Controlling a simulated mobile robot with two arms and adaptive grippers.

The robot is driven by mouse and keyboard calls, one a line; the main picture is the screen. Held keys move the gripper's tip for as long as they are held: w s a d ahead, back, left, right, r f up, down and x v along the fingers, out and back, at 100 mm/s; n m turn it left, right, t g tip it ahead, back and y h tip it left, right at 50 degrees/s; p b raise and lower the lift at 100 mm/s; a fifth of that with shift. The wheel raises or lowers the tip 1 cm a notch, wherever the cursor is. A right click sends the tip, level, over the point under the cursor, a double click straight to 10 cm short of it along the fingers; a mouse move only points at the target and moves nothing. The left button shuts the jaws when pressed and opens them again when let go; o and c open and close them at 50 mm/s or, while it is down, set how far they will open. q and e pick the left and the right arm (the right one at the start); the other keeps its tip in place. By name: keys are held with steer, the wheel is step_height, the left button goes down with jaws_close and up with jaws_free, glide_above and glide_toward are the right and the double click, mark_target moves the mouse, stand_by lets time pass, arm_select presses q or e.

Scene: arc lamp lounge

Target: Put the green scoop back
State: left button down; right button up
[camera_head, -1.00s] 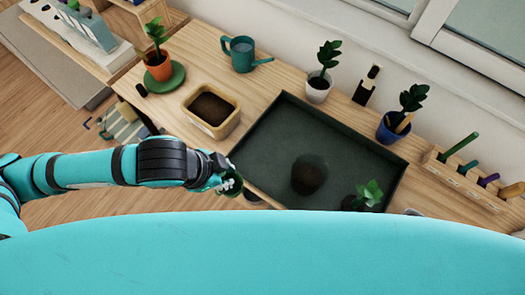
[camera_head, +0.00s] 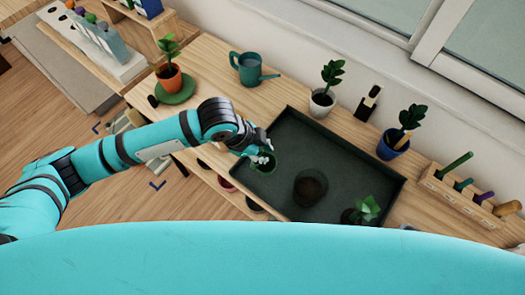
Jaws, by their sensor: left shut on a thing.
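My left gripper (camera_head: 262,152) reaches in from the left and is shut on the green scoop (camera_head: 264,163), whose dark green rounded part shows just below the fingers. Its handle is mostly hidden by the gripper. The scoop is over the left part of the dark tray (camera_head: 325,136); its height above the tray is hard to tell. A wooden rack (camera_head: 440,192) at the right holds several upright tools with green, teal, purple and wooden handles. My right gripper is not in view.
In the tray stand a dark pot with soil (camera_head: 309,187) and a small leafy plant (camera_head: 366,208). Behind it are a white potted plant (camera_head: 322,102), a dark bottle (camera_head: 367,103) and a blue pot (camera_head: 391,146). A teal watering can (camera_head: 250,70) and orange pot (camera_head: 170,78) stand left.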

mark_target(262, 166)
arm_select(q)
steer(key=shift+w+d, duration=0.1)
steer(key=shift+w, duration=0.3)
steer(key=shift+f, duration=0.25)
step_height(262, 166, down, 2)
steer(key=shift+f+p, duration=0.1)
steer(key=shift+p, duration=0.55)
steer(key=shift+f, duration=0.45)
steer(key=shift+f, duration=0.15)
steer(key=c, duration=1.3)
jaws_free()
